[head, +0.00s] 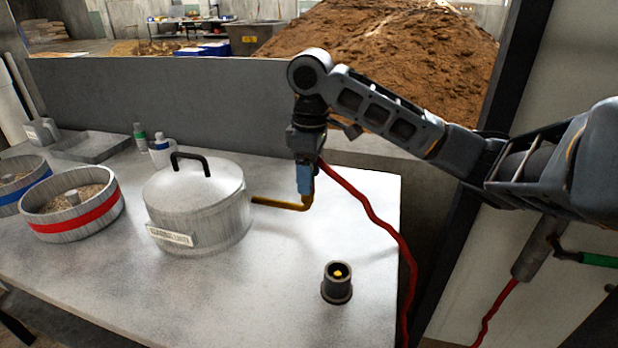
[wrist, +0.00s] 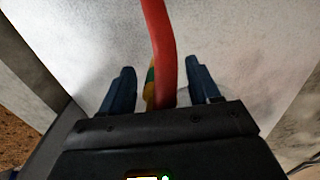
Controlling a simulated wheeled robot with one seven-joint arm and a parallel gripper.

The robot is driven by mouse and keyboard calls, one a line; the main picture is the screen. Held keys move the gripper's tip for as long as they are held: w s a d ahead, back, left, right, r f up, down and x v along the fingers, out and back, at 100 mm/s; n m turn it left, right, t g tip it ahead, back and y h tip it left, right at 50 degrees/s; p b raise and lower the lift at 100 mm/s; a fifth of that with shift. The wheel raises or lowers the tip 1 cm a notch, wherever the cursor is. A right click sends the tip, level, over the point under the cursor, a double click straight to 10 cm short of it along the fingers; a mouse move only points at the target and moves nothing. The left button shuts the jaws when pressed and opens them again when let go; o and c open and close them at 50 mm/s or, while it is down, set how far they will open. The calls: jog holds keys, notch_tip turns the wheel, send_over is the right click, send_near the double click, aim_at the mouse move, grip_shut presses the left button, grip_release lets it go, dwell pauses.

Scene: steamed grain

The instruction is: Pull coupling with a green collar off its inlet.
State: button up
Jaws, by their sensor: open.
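My gripper (head: 305,182) points down over the end of the brass pipe (head: 285,203), which comes out of the lidded pot (head: 198,205). In the wrist view my gripper (wrist: 160,72) has its two blue fingers apart, one on each side of a red hose (wrist: 161,45). A bit of green collar (wrist: 150,76) with yellow beside it shows between the fingers, mostly hidden behind the hose. I cannot tell whether the fingers touch it. In the head view the coupling is hidden by the fingers, and the red hose (head: 377,216) runs from there down to the right.
A dark round holder (head: 337,290) stands on the table in front of the pipe. Two grain-filled round trays with red (head: 72,216) and blue (head: 22,193) bands sit left. Small bottles (head: 160,152) stand behind the pot. The hose hangs over the table's right edge.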

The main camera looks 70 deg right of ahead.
jog(key=shift+a+f, duration=0.25)
jog(key=shift+f, duration=0.95)
grip_shut()
jog(key=shift+r+p, duration=0.15)
jog(key=shift+p, duration=0.15)
jog(key=shift+w+d+r+p, duration=0.1)
jog(key=shift+r+p, duration=3.2)
jog(key=shift+p, duration=0.1)
